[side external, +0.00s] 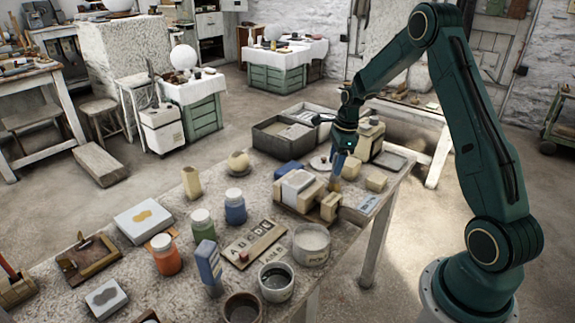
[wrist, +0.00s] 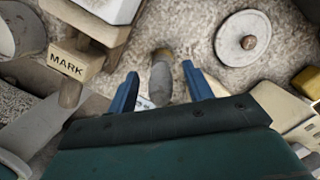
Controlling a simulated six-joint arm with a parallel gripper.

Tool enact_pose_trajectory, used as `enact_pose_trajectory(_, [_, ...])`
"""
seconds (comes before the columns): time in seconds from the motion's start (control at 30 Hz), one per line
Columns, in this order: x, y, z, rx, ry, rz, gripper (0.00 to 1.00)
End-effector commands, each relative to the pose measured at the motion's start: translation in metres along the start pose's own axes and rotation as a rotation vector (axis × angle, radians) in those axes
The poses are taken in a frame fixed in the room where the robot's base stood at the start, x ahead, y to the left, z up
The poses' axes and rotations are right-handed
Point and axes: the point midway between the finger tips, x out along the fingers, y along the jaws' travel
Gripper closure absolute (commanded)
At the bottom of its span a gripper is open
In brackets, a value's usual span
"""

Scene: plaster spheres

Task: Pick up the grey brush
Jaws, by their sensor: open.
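In the wrist view, a grey, rounded object with a brown end, which looks like the grey brush (wrist: 161,78), shows between the two blue fingers of my gripper (wrist: 160,90). The fingers are apart, one on each side of it, with visible space around it. In the side external view, my gripper (side external: 338,166) points down over the far right part of the table, and I cannot make out the brush clearly there.
A block marked "MARK" (wrist: 69,61) stands left of the fingers, and a round disc with a knob (wrist: 242,38) lies to the right.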

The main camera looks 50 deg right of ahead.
Motion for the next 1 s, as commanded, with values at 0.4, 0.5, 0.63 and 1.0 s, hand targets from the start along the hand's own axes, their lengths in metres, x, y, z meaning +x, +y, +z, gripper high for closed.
enact_pose_trajectory(0.4, [-0.001, 0.0, 0.0, 0.0, 0.0, 0.0, 0.86])
enact_pose_trajectory(0.5, [-0.001, 0.0, 0.0, 0.0, 0.0, -0.001, 0.97])
enact_pose_trajectory(0.63, [-0.001, 0.0, 0.0, 0.0, 0.0, -0.001, 0.98])
enact_pose_trajectory(1.0, [-0.013, -0.001, 0.002, 0.0, -0.001, -0.003, 0.98])
